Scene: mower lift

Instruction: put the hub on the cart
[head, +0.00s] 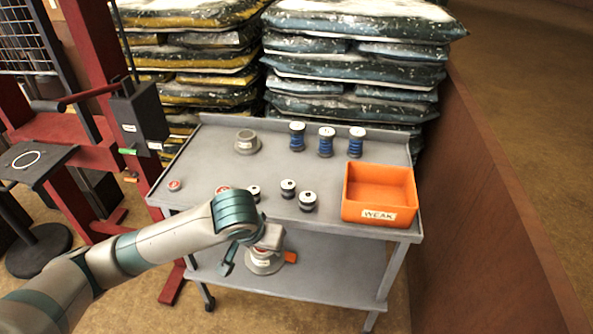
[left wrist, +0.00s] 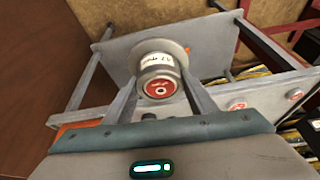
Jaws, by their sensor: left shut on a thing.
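The grey hub (head: 264,264), with a wide flange, a white label and a red end face, is in my left gripper (head: 268,240). In the head view it is in front of the cart's near edge, overlapping the lower shelf. In the left wrist view the hub (left wrist: 158,78) sits between the two fingers, red face toward the camera. The grey cart (head: 215,160) stands ahead, its top partly hidden by my left arm. Another grey flanged piece (head: 246,143) stands at the back of the top. My right gripper is in neither view.
On the cart top are several blue spools (head: 326,142), small black-and-white cylinders (head: 307,201), red-faced pieces (head: 174,185) and an orange bin (head: 379,184) marked WEAK. Stacked bags (head: 350,65) stand behind. A red frame (head: 95,80) stands left; a brown wall (head: 490,200) is at right.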

